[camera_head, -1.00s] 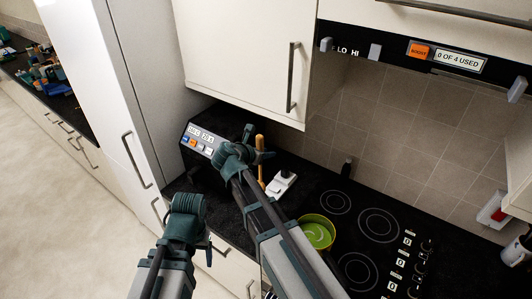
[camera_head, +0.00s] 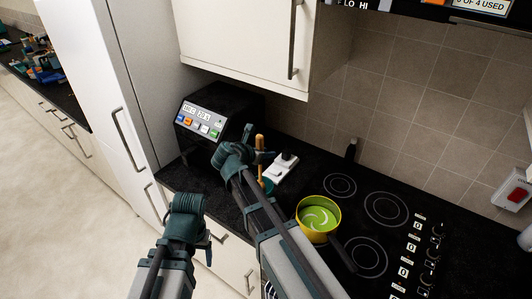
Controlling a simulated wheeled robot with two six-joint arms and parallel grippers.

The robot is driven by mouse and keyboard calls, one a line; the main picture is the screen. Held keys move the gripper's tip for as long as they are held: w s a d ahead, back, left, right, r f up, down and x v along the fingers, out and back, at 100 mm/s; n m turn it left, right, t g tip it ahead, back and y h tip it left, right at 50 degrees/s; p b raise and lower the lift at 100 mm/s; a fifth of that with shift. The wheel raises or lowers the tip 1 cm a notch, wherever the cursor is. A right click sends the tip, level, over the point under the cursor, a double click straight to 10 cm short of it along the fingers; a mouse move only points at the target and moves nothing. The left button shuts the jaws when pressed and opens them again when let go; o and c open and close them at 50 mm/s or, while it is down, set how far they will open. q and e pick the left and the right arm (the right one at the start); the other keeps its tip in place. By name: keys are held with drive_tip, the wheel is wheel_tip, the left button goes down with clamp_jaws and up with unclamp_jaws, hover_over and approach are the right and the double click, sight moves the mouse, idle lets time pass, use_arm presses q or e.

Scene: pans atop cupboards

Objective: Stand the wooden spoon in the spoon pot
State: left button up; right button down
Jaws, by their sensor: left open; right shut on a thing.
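My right gripper (camera_head: 256,146) is over the black worktop, left of the hob, shut on the wooden spoon (camera_head: 260,141). The spoon is roughly upright, its top showing above the fingers and its lower part partly hidden by my gripper and arm. A small teal thing (camera_head: 268,186) shows beside my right forearm below the spoon; it may be the spoon pot, but most of it is hidden. I cannot tell whether the spoon touches it. My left gripper (camera_head: 208,244) is low in front of the cupboards, open and apart from the worktop things.
A yellow pan (camera_head: 318,218) with green inside and a dark handle stands at the hob's (camera_head: 385,210) left edge. A white-and-black gadget (camera_head: 284,168) lies behind the spoon. A black appliance with a display (camera_head: 205,118) stands back left. A wall cupboard (camera_head: 250,45) hangs above.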

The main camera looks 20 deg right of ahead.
wheel_tip(320, 180, down, 6)
drive_tip(key=b, duration=0.5)
drive_tip(key=shift+f, duration=0.15)
drive_tip(key=c, duration=0.5)
unclamp_jaws()
drive_tip(key=s+a, duration=0.1)
drive_tip(key=a, duration=0.1)
drive_tip(key=s+a, duration=0.4)
drive_tip(key=shift+s+a, duration=0.15)
drive_tip(key=shift+a, duration=0.2)
